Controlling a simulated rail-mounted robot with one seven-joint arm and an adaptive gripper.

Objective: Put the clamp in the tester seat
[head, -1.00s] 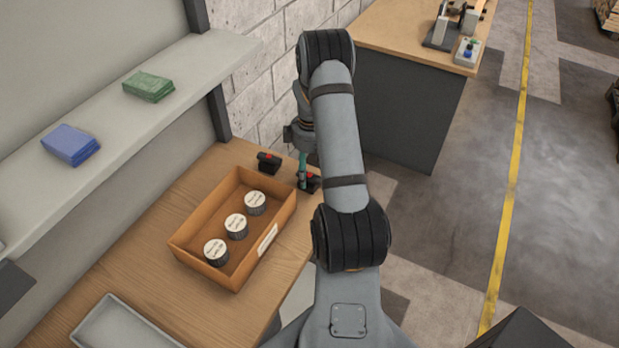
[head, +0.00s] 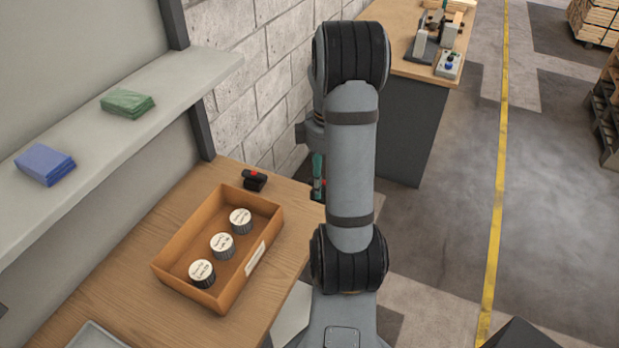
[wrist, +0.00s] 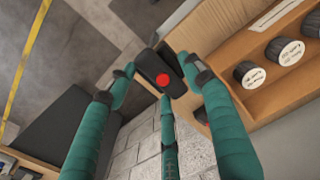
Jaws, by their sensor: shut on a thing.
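My gripper (wrist: 158,82) has teal fingers and is shut on a black clamp (wrist: 150,66) with a round red spot, clear in the wrist view. In the head view the teal fingers (head: 317,168) show just left of my arm, over the near bench's far right corner, and my arm partly hides the held clamp. A second black-and-red clamp (head: 254,180) lies on the near bench behind the box. On the far bench stands a grey and black fixture (head: 422,45), likely the tester, beside a small box with a blue knob (head: 449,64). The seat itself is too small to make out.
An orange-brown box (head: 175,282) with three round, white-topped pieces stands on the near wooden bench (head: 110,285). A shelf (head: 75,165) carries blue and green packs above it. A brick wall (head: 258,95) runs behind. Floor separates the benches.

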